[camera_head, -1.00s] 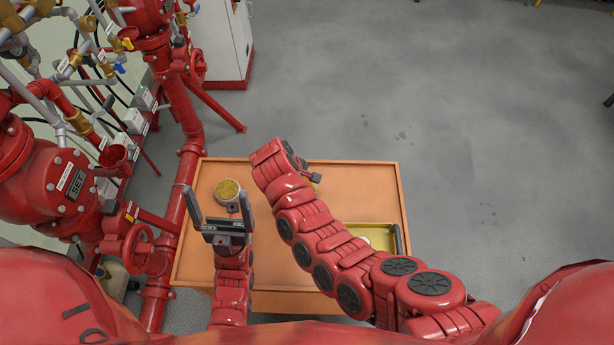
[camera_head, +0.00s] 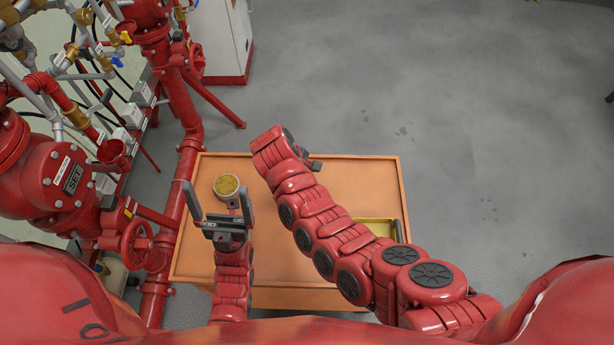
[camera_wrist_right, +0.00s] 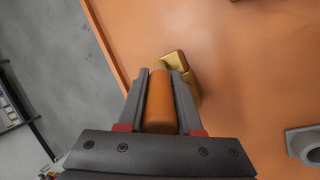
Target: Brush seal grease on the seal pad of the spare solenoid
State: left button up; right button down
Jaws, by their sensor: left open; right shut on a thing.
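An open tin of yellow-brown grease (camera_head: 227,187) stands on the left part of the orange table top. My left gripper (camera_head: 217,190) is open and empty, its fingers pointing up the picture on either side of the tin's near part. My right gripper (camera_wrist_right: 160,80) is shut on an orange handle (camera_wrist_right: 159,103) in the right wrist view, apparently the brush's. A brass-coloured piece (camera_wrist_right: 172,60) shows just beyond the fingertips; I cannot tell whether it belongs to the brush or the solenoid. Bristles and seal pad are not visible. In the head view my right arm hides the held thing.
The orange table (camera_head: 345,180) is clear at its upper right. A yellow tray (camera_head: 382,228) lies at its right side, partly behind my right arm. Red pipes and a valve handwheel (camera_head: 137,245) stand close to the table's left edge. Open grey floor lies beyond.

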dwell(0.4)
jog(key=shift+s+r+p, duration=0.15)
jog(key=shift+s+p, duration=0.6)
jog(key=shift+p, duration=0.2)
jog(key=shift+s+p, duration=0.35)
jog(key=shift+s, duration=0.1)
jog(key=shift+f, duration=0.2)
jog(key=w+b, duration=0.1)
jog(key=a+b, duration=0.1)
jog(key=shift+w+f+b, duration=0.15)
jog(key=shift+w+b, duration=0.2)
jog(key=shift+w+a+b, duration=0.25)
jog(key=shift+w+b, duration=0.05)
jog(key=shift+b, duration=0.1)
jog(key=shift+r, duration=0.2)
